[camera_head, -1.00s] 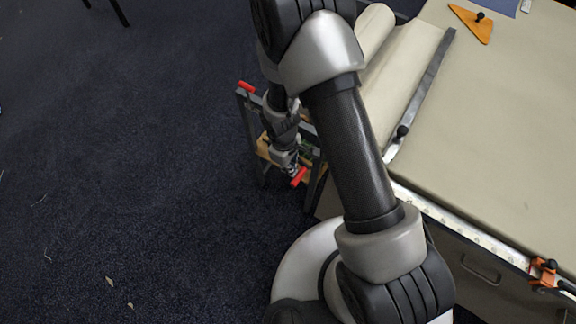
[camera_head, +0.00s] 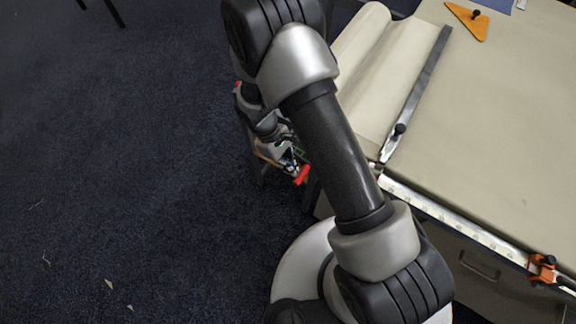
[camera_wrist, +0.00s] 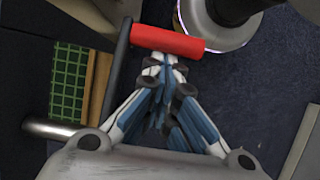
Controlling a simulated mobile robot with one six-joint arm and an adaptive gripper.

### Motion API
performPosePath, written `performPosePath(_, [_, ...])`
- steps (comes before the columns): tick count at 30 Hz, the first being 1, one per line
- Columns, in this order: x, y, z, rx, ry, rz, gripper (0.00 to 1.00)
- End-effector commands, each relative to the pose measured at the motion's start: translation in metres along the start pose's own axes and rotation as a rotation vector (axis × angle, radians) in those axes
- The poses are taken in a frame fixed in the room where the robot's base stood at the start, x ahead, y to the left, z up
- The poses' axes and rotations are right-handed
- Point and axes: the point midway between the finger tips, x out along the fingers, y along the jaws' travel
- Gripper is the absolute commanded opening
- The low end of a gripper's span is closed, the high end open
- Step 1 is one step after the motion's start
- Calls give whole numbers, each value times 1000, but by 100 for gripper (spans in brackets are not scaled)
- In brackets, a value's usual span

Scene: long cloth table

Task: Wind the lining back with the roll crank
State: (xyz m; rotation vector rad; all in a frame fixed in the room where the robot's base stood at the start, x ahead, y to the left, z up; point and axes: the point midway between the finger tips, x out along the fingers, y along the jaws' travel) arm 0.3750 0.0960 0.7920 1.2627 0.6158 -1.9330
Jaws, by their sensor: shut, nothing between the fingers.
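The roll crank's red handle (camera_head: 301,175) shows at the near end of the table's left side. It also lies across the top middle of the wrist view (camera_wrist: 168,41), joined to a dark crank arm (camera_wrist: 119,70). My gripper (camera_head: 292,168) is shut and empty, with its fingertips right by the handle's underside in the wrist view (camera_wrist: 165,62). I cannot tell whether they touch it. The cream lining (camera_head: 370,80) lies along the table's left edge with a rolled ridge. My arm hides much of the roll frame.
A steel bar (camera_head: 420,90) with a black knob lies beside the lining. An orange triangle (camera_head: 468,20) sits at the back, and an orange clamp (camera_head: 542,268) on the front rail. A green gridded piece (camera_wrist: 70,85) and wooden strip stand left of the fingers.

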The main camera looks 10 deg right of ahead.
Motion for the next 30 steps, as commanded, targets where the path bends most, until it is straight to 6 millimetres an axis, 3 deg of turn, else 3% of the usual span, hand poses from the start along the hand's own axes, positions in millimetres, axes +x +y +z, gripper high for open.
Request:
performPosePath(6, [-8, 0, 6, -2, -171, 0, 0])
performPosePath(30, [-19, 0, 13, -1, -161, 0, 0])
